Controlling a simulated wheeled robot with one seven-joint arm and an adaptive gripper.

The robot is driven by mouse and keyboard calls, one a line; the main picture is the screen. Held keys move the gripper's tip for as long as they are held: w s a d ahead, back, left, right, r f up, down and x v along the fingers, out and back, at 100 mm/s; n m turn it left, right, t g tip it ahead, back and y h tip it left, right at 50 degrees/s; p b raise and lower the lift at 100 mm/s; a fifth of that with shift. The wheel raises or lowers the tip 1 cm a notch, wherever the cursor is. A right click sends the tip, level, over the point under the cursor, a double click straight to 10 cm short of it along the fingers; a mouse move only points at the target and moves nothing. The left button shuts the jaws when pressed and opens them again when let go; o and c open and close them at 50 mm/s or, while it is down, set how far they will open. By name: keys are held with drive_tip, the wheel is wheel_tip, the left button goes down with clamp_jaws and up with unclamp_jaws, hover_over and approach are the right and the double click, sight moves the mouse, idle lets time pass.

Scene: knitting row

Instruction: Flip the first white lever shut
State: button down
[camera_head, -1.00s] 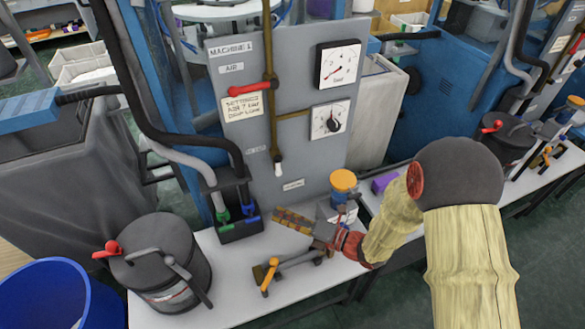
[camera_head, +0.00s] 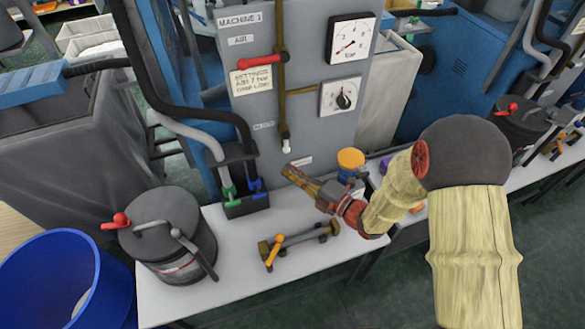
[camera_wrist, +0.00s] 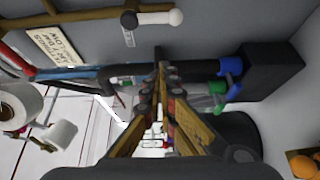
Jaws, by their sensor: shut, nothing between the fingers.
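The white lever (camera_head: 286,145) hangs down at the lower end of a brown pipe (camera_head: 281,75) on the grey Machine 1 panel (camera_head: 310,125). In the wrist view the white lever (camera_wrist: 158,18) lies along the top edge, in line with the pipe, with a small label (camera_wrist: 128,36) beside it. My gripper (camera_head: 288,171) is shut and empty in front of the lower panel, below the lever and apart from it. In the wrist view my gripper (camera_wrist: 160,72) points at the panel area, with the lever above its fingertips. Whether it touches the panel is unclear.
A black box with green and blue connectors (camera_head: 245,208) stands left of my gripper. A yellow-lidded jar (camera_head: 350,165) is near my wrist. A rail with an orange lever (camera_head: 273,250) lies on the white bench.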

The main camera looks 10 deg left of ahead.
sight(286, 143)
drive_tip(key=w+a+b, duration=0.3)
drive_tip(key=w+a, duration=0.1)
drive_tip(key=w, duration=0.2)
drive_tip(key=shift+w+b, duration=0.2)
drive_tip(key=shift+b, duration=0.1)
